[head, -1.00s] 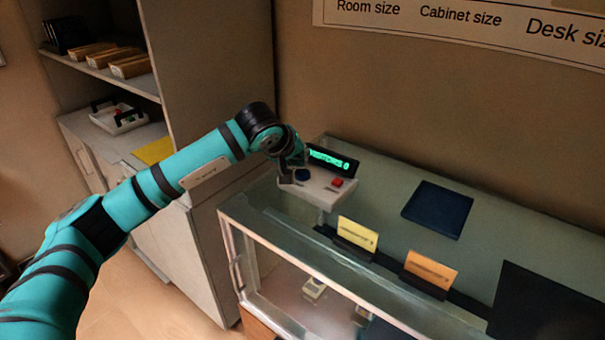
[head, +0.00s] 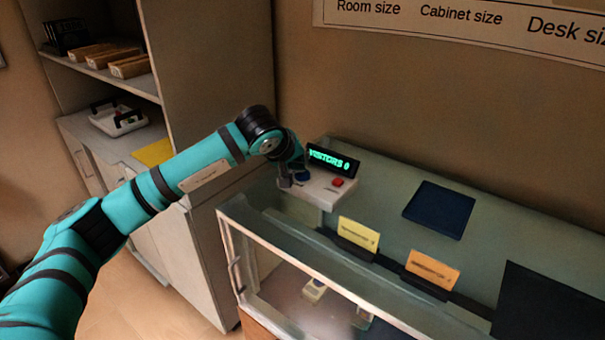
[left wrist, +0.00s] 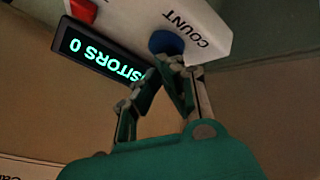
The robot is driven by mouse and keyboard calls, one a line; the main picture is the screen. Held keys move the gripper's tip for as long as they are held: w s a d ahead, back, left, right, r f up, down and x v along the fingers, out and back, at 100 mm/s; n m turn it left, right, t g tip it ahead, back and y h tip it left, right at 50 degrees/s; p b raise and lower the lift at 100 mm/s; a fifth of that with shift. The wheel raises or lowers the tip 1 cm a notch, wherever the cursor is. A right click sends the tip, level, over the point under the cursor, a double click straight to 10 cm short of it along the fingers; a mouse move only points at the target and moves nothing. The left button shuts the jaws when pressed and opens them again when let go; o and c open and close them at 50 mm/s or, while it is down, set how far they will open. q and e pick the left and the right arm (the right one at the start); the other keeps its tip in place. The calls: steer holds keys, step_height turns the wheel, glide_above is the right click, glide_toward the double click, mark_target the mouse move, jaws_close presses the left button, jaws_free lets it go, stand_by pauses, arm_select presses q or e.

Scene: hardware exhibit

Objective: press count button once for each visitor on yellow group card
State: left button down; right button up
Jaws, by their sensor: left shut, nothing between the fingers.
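The white counter box (head: 318,192) stands on the glass display case. It has a blue button (head: 302,177), a red button (head: 338,182) and a black display (head: 330,160) reading "VISITORS 0". In the left wrist view the blue button (left wrist: 166,42) sits beside the word "COUNT". My left gripper (head: 289,179) is shut and empty at the blue button; in the left wrist view its fingertips (left wrist: 178,66) are right by the button's edge. I cannot tell whether they touch it. The yellow card (head: 358,234) stands upright in a dark holder; its print is too small to read. My right gripper is not in view.
An orange card (head: 432,270) stands right of the yellow one. A dark blue pad (head: 438,210) and a black panel (head: 545,305) lie on the glass top. A shelf cabinet (head: 205,60) with a white tray (head: 118,119) stands at left.

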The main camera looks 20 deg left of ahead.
arm_select(q)
steer(key=shift+f, duration=0.3)
steer(key=shift+r, duration=0.15)
stand_by(0.4)
steer(key=shift+r, duration=0.75)
steer(key=shift+r, duration=0.1)
steer(key=shift+r+p, duration=1.35)
steer(key=shift+r, duration=1.1)
